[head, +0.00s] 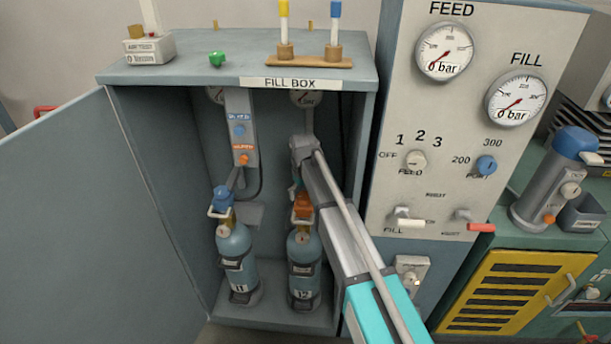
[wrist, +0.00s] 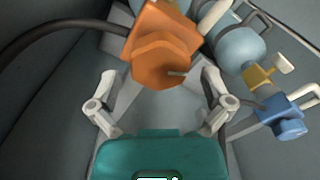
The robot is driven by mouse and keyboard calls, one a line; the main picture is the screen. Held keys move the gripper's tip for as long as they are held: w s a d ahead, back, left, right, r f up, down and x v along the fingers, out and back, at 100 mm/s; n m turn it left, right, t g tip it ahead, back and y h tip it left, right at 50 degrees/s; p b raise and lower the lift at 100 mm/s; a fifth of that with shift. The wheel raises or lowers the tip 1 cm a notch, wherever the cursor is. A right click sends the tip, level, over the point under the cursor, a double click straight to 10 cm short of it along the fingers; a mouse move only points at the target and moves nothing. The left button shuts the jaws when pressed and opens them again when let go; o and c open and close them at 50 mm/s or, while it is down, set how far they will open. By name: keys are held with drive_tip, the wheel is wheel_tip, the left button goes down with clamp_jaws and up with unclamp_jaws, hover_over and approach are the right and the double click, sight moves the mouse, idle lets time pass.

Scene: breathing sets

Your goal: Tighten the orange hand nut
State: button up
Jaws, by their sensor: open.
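The orange hand nut (head: 303,207) is on top of gas cylinder 12 (head: 304,250), inside the fill box. My gripper (wrist: 160,82) is open, with one finger to the left and one to the right of the nut's lower part. I cannot tell whether either finger touches it. In the head view my arm hides most of the gripper, just above the nut.
Cylinder 11 (head: 234,248) with a blue nut (head: 222,196) stands to the left. A panel with blue and orange fittings (head: 240,130) hangs behind. The box's open door (head: 90,220) is at left. A dark hose (wrist: 60,32) runs to the orange part.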

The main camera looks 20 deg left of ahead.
sight(305, 196)
drive_tip(key=m, duration=0.7)
drive_tip(key=shift+d, duration=0.1)
drive_tip(key=m, duration=0.7)
drive_tip(key=shift+d, duration=0.15)
drive_tip(key=m, duration=0.7)
drive_tip(key=shift+d, duration=0.1)
drive_tip(key=m, duration=0.6)
drive_tip(key=shift+s+m, duration=0.2)
drive_tip(key=shift+m, duration=0.2)
wheel_tip(305, 196, up, 8)
drive_tip(key=p, duration=0.8)
drive_tip(key=shift+r, duration=0.1)
idle(0.6)
